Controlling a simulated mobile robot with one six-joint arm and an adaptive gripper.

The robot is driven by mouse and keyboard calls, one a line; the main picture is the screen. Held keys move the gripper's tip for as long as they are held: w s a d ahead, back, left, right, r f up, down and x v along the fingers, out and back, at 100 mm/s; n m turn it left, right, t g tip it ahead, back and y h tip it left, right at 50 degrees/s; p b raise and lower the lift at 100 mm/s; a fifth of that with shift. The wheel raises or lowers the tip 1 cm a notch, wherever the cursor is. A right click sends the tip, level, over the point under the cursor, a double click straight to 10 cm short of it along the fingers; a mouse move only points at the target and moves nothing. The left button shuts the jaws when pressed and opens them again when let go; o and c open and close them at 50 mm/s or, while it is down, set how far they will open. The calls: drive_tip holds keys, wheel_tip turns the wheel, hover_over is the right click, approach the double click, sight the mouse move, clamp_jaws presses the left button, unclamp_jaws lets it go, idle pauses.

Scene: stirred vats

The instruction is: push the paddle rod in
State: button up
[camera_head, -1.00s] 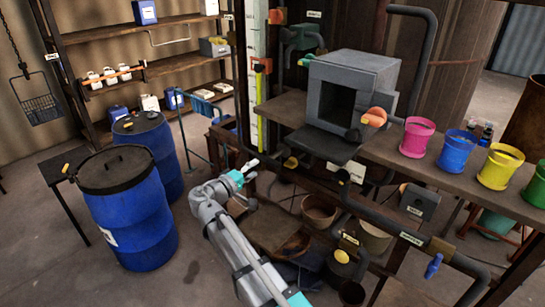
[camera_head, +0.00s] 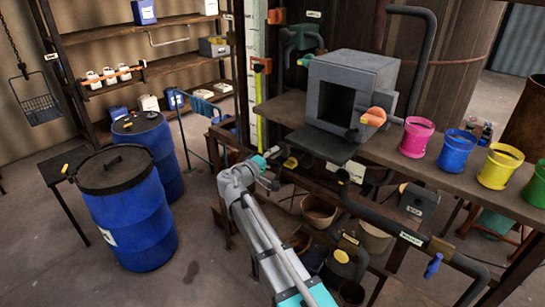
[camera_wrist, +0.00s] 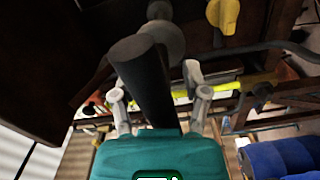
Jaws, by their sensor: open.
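In the wrist view a dark cylindrical handle (camera_wrist: 142,72), which looks like the end of the paddle rod, stands between the fingers of my gripper (camera_wrist: 155,84). Its near end lies close to the teal gripper body. A grey rounded piece (camera_wrist: 163,36) sits just beyond it. The fingers are spread to either side of the handle, and I cannot tell whether either touches it. In the head view my gripper (camera_head: 271,180) is at the left side of the bench frame, below the grey box. The rod is hard to make out there.
A yellow knob (camera_wrist: 222,14) is close above right in the wrist view. The grey open box (camera_head: 350,90) stands on the bench, with pipes below. Pink (camera_head: 417,138), blue and yellow pots stand to its right. Blue drums (camera_head: 130,215) stand left, with open floor between.

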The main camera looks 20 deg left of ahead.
clamp_jaws()
drive_tip(key=shift+a, duration=0.1)
idle(0.3)
